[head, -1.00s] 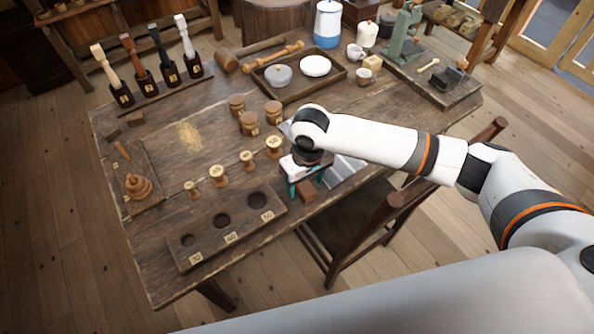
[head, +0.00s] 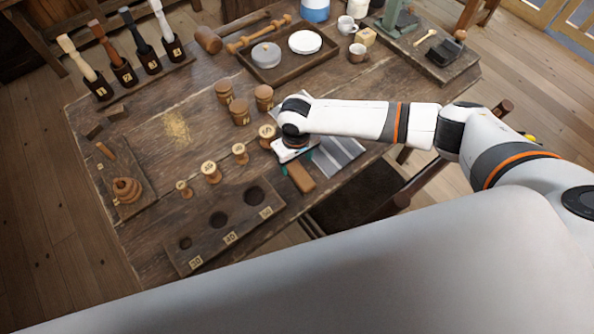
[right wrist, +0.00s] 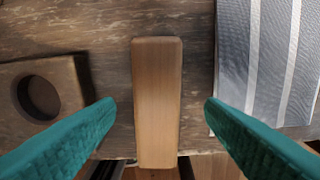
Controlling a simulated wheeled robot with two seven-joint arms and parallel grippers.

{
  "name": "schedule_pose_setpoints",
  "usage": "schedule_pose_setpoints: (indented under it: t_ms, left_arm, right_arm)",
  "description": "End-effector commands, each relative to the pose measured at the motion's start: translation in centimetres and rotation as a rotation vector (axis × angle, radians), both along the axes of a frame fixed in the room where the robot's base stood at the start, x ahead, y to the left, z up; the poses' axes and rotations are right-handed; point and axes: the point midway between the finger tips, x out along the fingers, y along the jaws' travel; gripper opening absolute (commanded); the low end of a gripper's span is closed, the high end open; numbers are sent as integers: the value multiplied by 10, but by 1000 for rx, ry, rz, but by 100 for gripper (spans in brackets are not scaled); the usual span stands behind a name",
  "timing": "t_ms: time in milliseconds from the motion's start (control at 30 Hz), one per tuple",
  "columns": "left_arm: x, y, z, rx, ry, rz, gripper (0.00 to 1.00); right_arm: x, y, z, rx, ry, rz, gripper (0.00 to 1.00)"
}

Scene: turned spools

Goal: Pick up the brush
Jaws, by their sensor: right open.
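The brush appears as a plain wooden bar (head: 301,178) at the table's front edge in the head view, beside a striped cloth. No bristles show. In the right wrist view the brush (right wrist: 156,100) runs lengthwise between my fingers, its near end reaching the table edge. My right gripper (head: 296,156) is open above the brush; in the right wrist view its teal fingers (right wrist: 158,103) stand on either side of the bar with clear gaps, not touching it. My left gripper is not in view.
A striped grey cloth (head: 340,152) lies right of the brush. A board with round holes (head: 206,250) lies to its left, with several wooden spools (head: 210,172) behind. A chair (head: 385,195) stands against the front edge. Sawdust (head: 177,126) lies on open tabletop.

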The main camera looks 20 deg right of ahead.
Motion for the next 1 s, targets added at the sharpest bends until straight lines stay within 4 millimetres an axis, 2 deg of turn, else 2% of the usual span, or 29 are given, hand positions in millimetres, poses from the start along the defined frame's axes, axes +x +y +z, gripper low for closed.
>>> schedule_pose_setpoints:
  t_ms: [133,300,567,867,1000]
  left_arm:
    - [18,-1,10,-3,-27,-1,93]
    - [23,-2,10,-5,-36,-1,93]
    - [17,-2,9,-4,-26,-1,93]
    - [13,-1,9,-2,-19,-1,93]
    - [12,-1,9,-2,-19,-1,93]
  right_arm:
    - [-2,2,-22,-3,3,0,64]
    - [-2,2,-41,-1,2,0,64]
    - [-2,2,-44,-1,2,1,64]
    - [-2,2,-44,0,1,1,15]
    - [-2,2,-43,0,1,0,13]
